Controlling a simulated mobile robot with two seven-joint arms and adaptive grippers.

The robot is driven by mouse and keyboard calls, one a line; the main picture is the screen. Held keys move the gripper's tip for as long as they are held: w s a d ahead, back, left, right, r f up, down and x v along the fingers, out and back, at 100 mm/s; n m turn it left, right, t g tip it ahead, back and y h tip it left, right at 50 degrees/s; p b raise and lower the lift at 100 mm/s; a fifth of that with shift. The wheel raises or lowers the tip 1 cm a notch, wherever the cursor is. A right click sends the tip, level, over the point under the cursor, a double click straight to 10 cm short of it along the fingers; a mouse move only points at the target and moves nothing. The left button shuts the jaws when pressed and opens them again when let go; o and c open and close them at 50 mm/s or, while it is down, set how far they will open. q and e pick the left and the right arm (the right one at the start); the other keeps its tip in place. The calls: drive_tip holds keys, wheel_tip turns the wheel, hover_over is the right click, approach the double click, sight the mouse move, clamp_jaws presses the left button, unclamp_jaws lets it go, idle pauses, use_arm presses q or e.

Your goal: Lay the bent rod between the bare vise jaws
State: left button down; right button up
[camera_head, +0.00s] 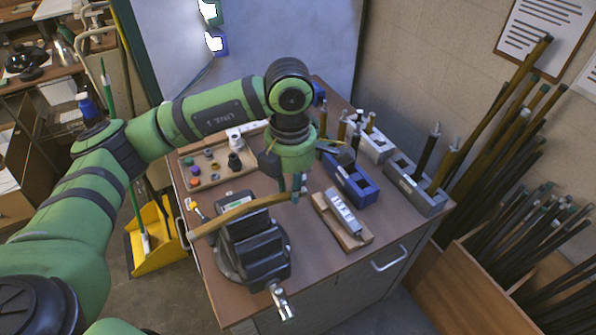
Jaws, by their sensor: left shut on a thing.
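The bent rod (240,209) is a tan, slightly curved bar reaching from the table's left edge to below my left gripper. My left gripper (297,188) points down and is shut on the rod's right end. The dark vise (255,252) stands at the front left of the table, with its silver handle toward the front. The rod passes across the far side of the vise's top. I cannot tell from this angle whether it is above the jaws or between them. My right gripper is not in view.
A wooden tray (217,183) with small coloured parts lies behind the vise. A wooden block with a grey piece (343,212), a blue holder (350,182) and a grey holder (413,185) stand to the right. Long rods (535,225) fill a crate at far right.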

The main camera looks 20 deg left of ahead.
use_arm(q)
drive_tip(key=shift+s+f+b, duration=0.2)
drive_tip(key=shift+f+b, duration=0.05)
drive_tip(key=shift+f, duration=0.25)
drive_tip(key=shift+s+f+b, duration=0.2)
drive_tip(key=shift+f, duration=0.3)
wheel_tip(320, 180, down, 12)
drive_tip(key=b, duration=1)
drive_tip(key=shift+w+b, duration=0.25)
drive_tip(key=shift+b, duration=0.05)
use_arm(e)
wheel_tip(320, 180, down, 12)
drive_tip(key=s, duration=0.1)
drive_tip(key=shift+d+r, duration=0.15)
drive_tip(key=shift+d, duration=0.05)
use_arm(q)
drive_tip(key=shift+w+d+r, duration=0.1)
drive_tip(key=shift+d, duration=0.05)
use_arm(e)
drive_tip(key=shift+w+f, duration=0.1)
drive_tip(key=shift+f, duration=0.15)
use_arm(q)
drive_tip(key=shift+f+b, duration=0.35)
drive_tip(key=shift+b, duration=0.3)
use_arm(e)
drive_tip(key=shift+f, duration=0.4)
use_arm(q)
drive_tip(key=c, duration=1)
unclamp_jaws()
